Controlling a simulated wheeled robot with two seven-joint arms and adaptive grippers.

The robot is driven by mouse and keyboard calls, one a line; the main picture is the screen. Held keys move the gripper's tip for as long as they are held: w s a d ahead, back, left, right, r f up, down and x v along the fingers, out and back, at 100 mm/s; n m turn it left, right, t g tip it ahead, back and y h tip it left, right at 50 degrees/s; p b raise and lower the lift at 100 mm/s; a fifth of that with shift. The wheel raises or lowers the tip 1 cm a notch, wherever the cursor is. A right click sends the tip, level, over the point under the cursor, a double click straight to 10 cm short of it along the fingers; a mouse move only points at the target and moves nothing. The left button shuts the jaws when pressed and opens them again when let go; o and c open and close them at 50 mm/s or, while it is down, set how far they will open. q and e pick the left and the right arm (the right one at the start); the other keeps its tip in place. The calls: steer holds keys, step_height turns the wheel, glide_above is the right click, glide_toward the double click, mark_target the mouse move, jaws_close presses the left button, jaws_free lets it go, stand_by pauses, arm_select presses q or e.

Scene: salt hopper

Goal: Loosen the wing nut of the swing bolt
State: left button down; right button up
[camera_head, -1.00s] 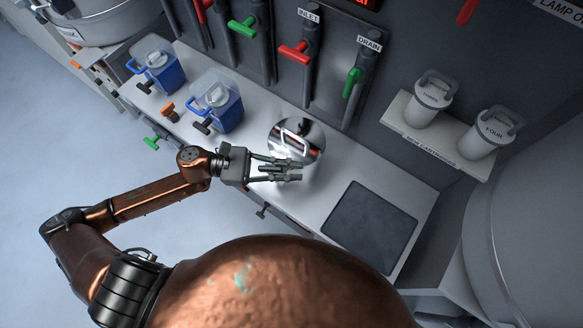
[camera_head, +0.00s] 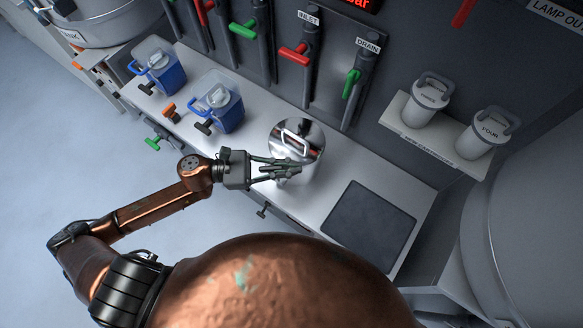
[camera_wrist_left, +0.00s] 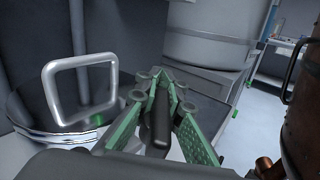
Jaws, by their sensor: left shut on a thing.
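The swing bolt's wing nut (camera_wrist_left: 158,118) shows in the left wrist view as a dark, rounded bar between the green fingers. My left gripper (camera_head: 291,171) is shut on it, at the near side of a shiny round hopper lid (camera_head: 283,130). The fingers hide most of the nut in the head view, and the bolt's shank cannot be made out. The lid has a pale loop handle (camera_head: 297,141), which also stands beside the fingers in the left wrist view (camera_wrist_left: 48,95). My right gripper is not in view.
Two blue jugs (camera_head: 226,112) stand on the bench left of the lid. A dark mat (camera_head: 368,228) lies to the right. Red and green valve handles (camera_head: 294,53) line the wall behind. White canisters (camera_head: 477,135) stand on a shelf at the right.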

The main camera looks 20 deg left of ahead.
mark_target(283, 153)
arm_select(q)
steer(key=n+t+y, duration=0.1)
steer(key=t, duration=0.1)
steer(key=w+n+t+y+p, duration=0.1)
steer(key=n+t, duration=0.1)
steer(key=a+n+t+p, duration=0.1)
steer(key=t, duration=0.1)
steer(key=shift+w+r+n+y, duration=0.3)
steer(key=shift+w+n+y, duration=0.05)
steer(key=shift+n+y, duration=0.05)
steer(key=n+t+y, duration=0.1)
steer(key=n+t+y+p, duration=0.1)
steer(key=w+a+n+t+y, duration=0.1)
steer(key=n+t+y, duration=0.1)
steer(key=shift+a+p, duration=0.1)
steer(key=shift+p, duration=0.2)
steer(key=shift+w+a+f+n+t+y, duration=0.1)
steer(key=shift+w+a+n+t+y, duration=0.15)
steer(key=shift+n+t+y, duration=0.4)
steer(key=shift+w+a+n+t+y, duration=0.1)
steer(key=shift+a+n+t+y, duration=0.2)
steer(key=shift+n+y, duration=0.6)
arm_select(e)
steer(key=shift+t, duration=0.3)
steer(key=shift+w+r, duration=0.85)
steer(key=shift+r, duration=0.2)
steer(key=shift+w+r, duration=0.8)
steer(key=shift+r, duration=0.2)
arm_select(q)
steer(key=shift+y, duration=0.35)
